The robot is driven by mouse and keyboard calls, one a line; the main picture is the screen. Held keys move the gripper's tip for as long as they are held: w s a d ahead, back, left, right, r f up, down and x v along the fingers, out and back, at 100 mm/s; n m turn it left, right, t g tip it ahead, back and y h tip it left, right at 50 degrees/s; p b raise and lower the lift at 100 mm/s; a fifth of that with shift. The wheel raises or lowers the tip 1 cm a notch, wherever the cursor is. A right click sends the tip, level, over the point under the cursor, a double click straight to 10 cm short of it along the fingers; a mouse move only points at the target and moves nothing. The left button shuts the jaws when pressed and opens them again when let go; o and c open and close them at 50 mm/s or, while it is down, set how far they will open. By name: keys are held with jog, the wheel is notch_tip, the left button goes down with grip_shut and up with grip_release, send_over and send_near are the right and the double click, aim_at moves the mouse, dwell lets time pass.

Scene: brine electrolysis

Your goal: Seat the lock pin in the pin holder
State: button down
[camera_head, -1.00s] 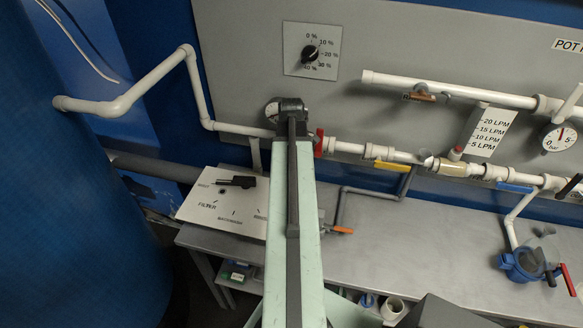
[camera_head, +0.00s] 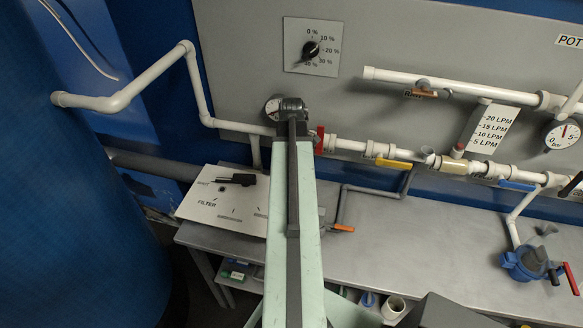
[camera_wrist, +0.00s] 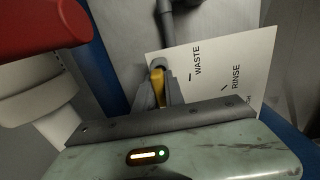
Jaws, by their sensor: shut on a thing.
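In the wrist view my gripper (camera_wrist: 158,80) is shut on a small yellow piece, which I take to be the lock pin (camera_wrist: 158,92). The pin's upper part shows between the two grey fingers, and its lower part is hidden. A dark grey bar (camera_wrist: 166,28) shows just beyond the fingertips; I cannot tell whether it touches the pin. In the head view my own arm covers the gripper and the pin. I cannot make out the pin holder in either view.
A white plate (camera_head: 203,213) marked FILTER carries a black handle (camera_head: 237,179) left of my arm. The grey bench (camera_head: 400,240) is mostly clear right of it. White pipes with valves run along the back panel (camera_head: 245,85). A red part (camera_wrist: 45,28) is close in the wrist view.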

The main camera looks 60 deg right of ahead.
jog(key=shift+f+b, duration=0.4)
jog(key=shift+b, duration=0.05)
dwell(0.3)
dwell(0.3)
jog(key=c, duration=1.3)
grip_release()
jog(key=shift+c, duration=0.2)
jog(key=shift+r, duration=0.1)
notch_tip(320, 180, up, 8)
jog(key=p, duration=0.8)
